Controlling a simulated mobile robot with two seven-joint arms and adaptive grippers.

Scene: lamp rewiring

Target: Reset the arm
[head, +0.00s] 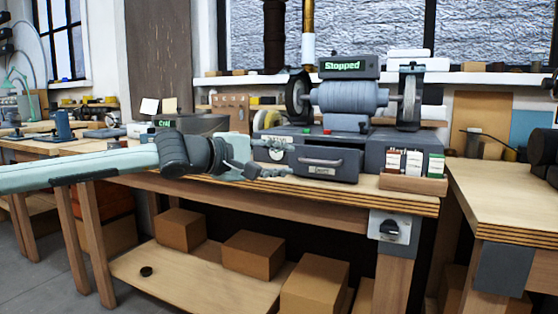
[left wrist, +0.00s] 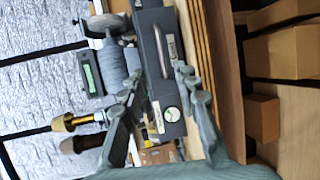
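My left arm reaches in from the left in the head view. Its gripper (head: 277,159) is open, with its two fingers apart and nothing between them. It is in front of the left end of the grey bench grinder base (head: 350,165), near the drawer with a handle (head: 320,161). In the left wrist view the open fingers (left wrist: 160,78) frame the drawer front, its handle (left wrist: 155,48) and a round white dial (left wrist: 172,114). I cannot tell whether the fingers touch the base. My right gripper is not in view.
The grinder (head: 348,97) stands on the wooden bench under a display reading "Stopped" (head: 342,65). A wooden holder with small packets (head: 413,184) sits right of the drawer.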

